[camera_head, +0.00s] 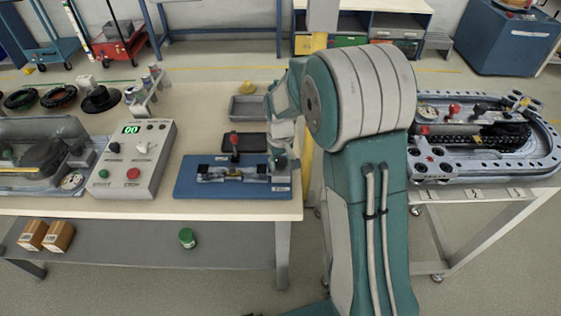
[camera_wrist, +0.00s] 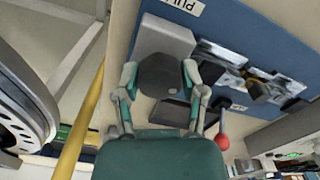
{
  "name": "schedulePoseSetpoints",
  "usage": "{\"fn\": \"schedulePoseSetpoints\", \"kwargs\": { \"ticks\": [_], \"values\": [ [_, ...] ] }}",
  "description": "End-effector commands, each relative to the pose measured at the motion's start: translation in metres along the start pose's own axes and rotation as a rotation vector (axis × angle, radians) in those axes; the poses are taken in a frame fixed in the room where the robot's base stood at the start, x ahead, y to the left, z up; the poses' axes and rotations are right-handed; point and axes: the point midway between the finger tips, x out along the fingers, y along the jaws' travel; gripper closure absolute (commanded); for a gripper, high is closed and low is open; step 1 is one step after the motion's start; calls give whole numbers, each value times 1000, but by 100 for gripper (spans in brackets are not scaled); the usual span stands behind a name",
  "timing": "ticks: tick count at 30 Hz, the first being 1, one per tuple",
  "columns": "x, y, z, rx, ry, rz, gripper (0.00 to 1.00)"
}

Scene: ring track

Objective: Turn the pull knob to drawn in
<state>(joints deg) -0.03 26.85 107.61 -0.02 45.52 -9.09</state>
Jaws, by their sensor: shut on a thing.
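The pull knob (camera_wrist: 162,78) is a dark round knob on a light grey block (camera_wrist: 163,37), seen in the wrist view. The block sits at the edge of a blue board (camera_wrist: 237,20), beside a white label (camera_wrist: 186,5) that seems to read PULL. My gripper (camera_wrist: 160,82) has its two fingers closed on opposite sides of the knob. In the head view my gripper (camera_head: 279,160) is over the right end of the blue board (camera_head: 220,190). The knob is hidden by my gripper there. How far the knob stands out from the block is hard to tell.
A red-tipped lever (camera_head: 234,142) stands close to the left of my gripper. A clamp-like metal fixture (camera_head: 225,174) lies on the board. A grey control box (camera_head: 135,160) stands farther left. A grey tray (camera_head: 252,107) lies behind. A ring track (camera_head: 480,135) stands on the right table.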

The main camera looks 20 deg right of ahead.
Motion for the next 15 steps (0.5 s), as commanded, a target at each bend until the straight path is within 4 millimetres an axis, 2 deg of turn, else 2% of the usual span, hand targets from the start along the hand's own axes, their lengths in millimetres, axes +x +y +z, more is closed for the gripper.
{"fn": "schedulePoseSetpoints", "kwargs": {
  "ticks": [15],
  "values": [
    [1, -1, 0, 489, 0, -1, 94]
  ]
}}
